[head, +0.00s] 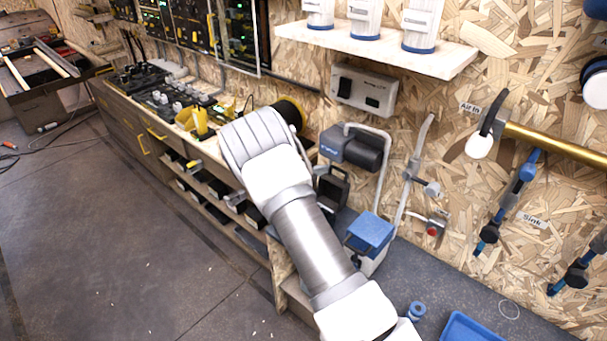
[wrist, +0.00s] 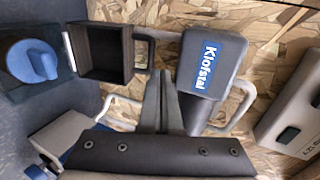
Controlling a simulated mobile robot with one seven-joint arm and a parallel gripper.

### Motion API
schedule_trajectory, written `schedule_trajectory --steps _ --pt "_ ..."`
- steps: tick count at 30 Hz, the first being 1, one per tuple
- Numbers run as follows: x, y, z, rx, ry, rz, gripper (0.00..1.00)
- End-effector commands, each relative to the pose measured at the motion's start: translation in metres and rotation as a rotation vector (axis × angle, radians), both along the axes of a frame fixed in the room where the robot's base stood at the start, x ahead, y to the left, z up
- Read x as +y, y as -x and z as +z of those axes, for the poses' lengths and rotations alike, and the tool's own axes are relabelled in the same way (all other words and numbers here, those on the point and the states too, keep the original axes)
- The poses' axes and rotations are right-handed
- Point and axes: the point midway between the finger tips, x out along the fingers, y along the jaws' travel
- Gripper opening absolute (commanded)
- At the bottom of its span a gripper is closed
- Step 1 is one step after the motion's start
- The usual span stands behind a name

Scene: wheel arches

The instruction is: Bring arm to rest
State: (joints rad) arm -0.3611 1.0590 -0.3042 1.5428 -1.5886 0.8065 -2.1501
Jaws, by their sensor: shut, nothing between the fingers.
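My gripper (wrist: 163,105) shows in the wrist view as two grey fingers with their tips together and nothing between them. In the head view my white and metal arm reaches up from the bottom middle across the workbench. The gripper itself cannot be made out there.
In the head view a blue box-shaped part (head: 370,232), a grey wall pipe (head: 413,175) and a dark device (head: 352,148) stand right of my arm. A shelf (head: 375,45) is above. A blue tray (head: 470,328) lies lower right. Open floor (head: 100,240) is at left.

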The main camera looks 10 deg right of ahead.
Motion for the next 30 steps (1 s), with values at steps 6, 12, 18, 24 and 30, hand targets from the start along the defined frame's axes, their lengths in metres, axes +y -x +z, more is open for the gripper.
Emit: schedule_trajectory --steps 6,12,18,24,30 --pt "0.043 0.030 0.022 -0.001 -0.002 0.003 0.00" --pt "0.068 0.049 0.034 -0.001 -0.002 0.001 0.00" --pt "0.078 0.057 0.039 0.000 0.000 -0.001 0.00" --pt "0.075 0.061 0.046 -0.029 -0.035 -0.034 0.00" --pt "0.055 0.084 0.080 -0.201 -0.237 -0.230 0.00"
